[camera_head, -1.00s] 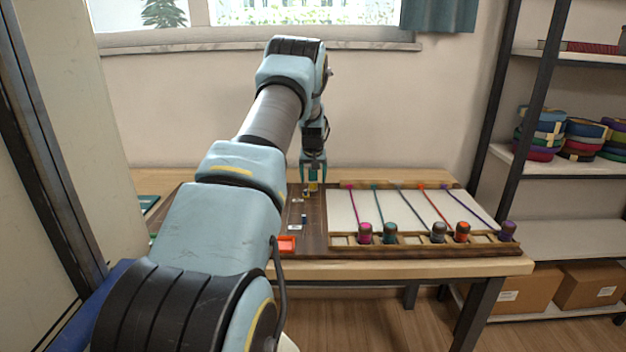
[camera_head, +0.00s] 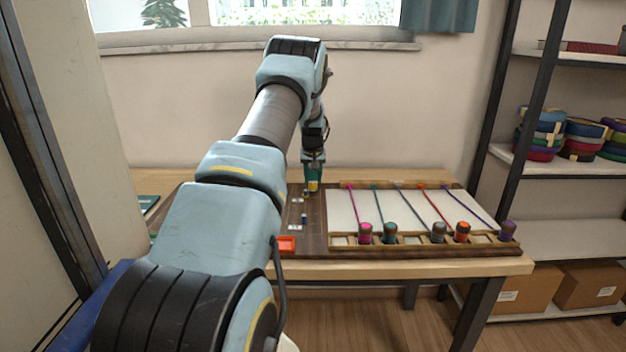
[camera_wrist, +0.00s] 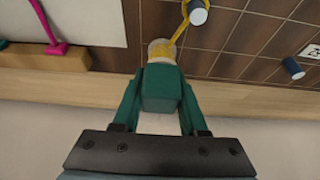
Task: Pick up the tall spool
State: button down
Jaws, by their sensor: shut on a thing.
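The spool with yellow cord (camera_head: 313,186) is at the back of the dark brown tiled board, right under my gripper (camera_head: 313,176). In the wrist view its pale and yellow end (camera_wrist: 161,49) shows just past the dark green fingertips of my gripper (camera_wrist: 161,82). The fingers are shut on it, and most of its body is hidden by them. A yellow cord (camera_wrist: 181,26) runs from it to a small dark blue peg (camera_wrist: 198,13). I cannot tell whether the spool touches the board.
Another small blue peg (camera_wrist: 292,68) stands on the board near a white label. To the right is a pale panel (camera_head: 395,212) with several coloured cords and spools along its front rail.

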notch_tip(320, 180, up, 10)
jog(key=b, duration=0.3)
jog(key=shift+f, duration=0.15)
dwell(0.3)
jog(key=shift+f+b, duration=0.45)
jog(key=shift+f, duration=0.5)
jog(key=shift+f, duration=0.3)
jog(key=shift+f+b, duration=1.65)
jog(key=shift+f, duration=1.65)
